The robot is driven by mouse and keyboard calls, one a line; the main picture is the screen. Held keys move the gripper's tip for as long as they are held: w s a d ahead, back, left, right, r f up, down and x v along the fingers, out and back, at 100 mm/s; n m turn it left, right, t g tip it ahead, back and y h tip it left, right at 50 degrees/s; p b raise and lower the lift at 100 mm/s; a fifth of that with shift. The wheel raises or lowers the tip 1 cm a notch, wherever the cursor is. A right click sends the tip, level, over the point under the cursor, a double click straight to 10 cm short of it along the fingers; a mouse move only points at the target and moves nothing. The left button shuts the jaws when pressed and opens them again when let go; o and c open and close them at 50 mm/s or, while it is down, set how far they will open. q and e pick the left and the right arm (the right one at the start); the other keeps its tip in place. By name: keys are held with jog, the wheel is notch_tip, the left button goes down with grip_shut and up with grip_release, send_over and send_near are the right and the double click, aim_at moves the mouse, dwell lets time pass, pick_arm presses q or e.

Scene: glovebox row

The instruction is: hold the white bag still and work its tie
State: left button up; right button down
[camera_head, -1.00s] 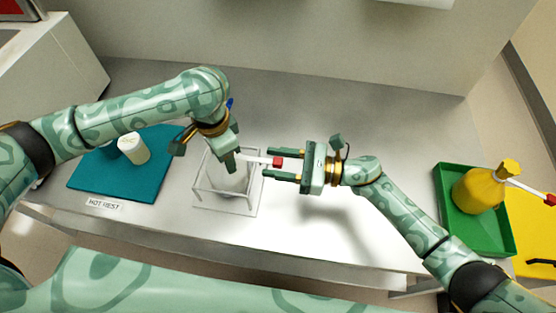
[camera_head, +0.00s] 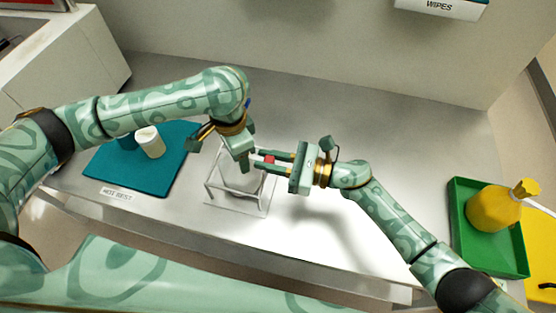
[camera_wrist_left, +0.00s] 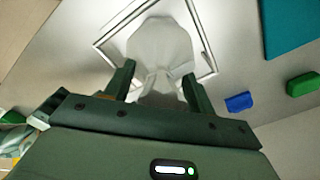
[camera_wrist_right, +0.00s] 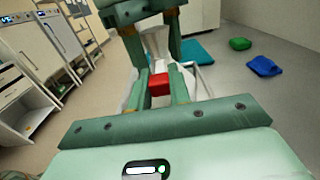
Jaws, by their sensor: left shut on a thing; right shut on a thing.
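The white bag (camera_wrist_left: 160,45) stands inside a thin square wire frame (camera_wrist_left: 104,38) on the grey bench. In the head view the bag (camera_head: 238,184) is partly hidden by my left gripper (camera_head: 246,163). In the left wrist view, my left gripper (camera_wrist_left: 155,86) is shut on the bag's gathered neck from above. The tie's red end (camera_wrist_right: 159,84) shows between the fingers of my right gripper (camera_wrist_right: 158,90), which is shut on it. In the head view my right gripper (camera_head: 262,162) reaches in from the right, close beside the left one.
At left, a teal mat (camera_head: 112,172) carries a white jar (camera_head: 150,142). At right, a green tray (camera_head: 505,256) holds a yellow bag (camera_head: 490,208). Blue (camera_wrist_left: 238,102) and green (camera_wrist_left: 303,84) small objects lie behind the frame. The bench between frame and tray is clear.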

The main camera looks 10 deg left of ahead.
pick_arm(q)
jog(key=shift+s+a+f, duration=0.1)
jog(key=shift+s+f, duration=0.1)
jog(key=shift+f, duration=0.2)
pick_arm(e)
jog(key=shift+s+f, duration=0.1)
jog(key=c, duration=1.3)
grip_release()
jog(key=d, duration=1.2)
